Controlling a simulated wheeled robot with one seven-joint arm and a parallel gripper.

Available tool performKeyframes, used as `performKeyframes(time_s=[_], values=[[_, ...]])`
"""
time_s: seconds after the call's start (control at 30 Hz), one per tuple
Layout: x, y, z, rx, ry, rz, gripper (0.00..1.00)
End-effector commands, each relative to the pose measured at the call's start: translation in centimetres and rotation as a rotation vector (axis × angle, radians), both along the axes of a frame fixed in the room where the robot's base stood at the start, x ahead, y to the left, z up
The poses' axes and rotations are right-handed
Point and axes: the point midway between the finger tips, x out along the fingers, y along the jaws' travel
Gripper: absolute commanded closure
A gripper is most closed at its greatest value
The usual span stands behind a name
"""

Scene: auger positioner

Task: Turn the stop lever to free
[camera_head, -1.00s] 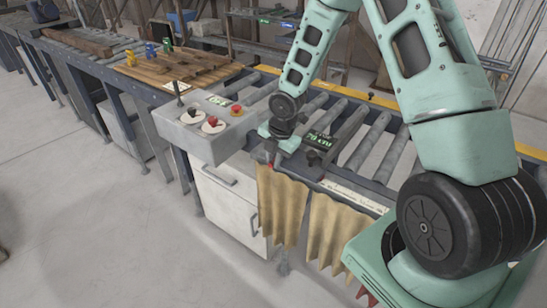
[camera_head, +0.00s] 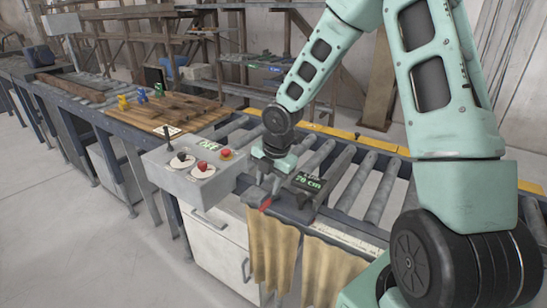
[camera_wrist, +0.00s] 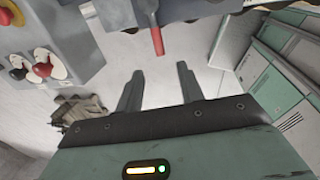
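The stop lever (camera_head: 265,204) is a short red-tipped handle at the front edge of the stop block, beside the display reading 70 cm (camera_head: 305,182). In the wrist view the red lever (camera_wrist: 157,40) points down the picture, beyond my fingertips and roughly centred between them. My gripper (camera_head: 264,160) is above the stop block in the head view, with its fingertips hard to make out there. In the wrist view my gripper (camera_wrist: 158,70) has its two fingers apart with nothing between them. It does not appear to touch the lever.
A grey control box (camera_head: 195,168) with red and black knobs and a red button stands left of the stop block. Tan curtain strips (camera_head: 272,250) hang below the bench edge. Rollers (camera_head: 375,190) lie to the right. Wooden boards (camera_head: 165,108) lie at the back left.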

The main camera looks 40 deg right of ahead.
Motion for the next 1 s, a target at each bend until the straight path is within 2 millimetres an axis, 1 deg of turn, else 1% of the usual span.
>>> performKeyframes(time_s=[0.03,0.2,0.3,0.4,0.6,1.0], values=[[-0.2,-0.3,1.5,-0.001,-0.005,-0.006,0.62],[-0.8,-0.5,5.1,-0.002,-0.004,-0.005,0.62],[-1.2,-0.6,6.7,-0.001,-0.004,-0.003,0.62],[-1.4,-0.7,7.9,-0.002,-0.003,-0.002,0.62],[-1.6,-0.6,8.7,0.0,0.0,0.0,0.62],[-1.6,-0.6,8.7,0.0,0.0,0.001,0.62]])
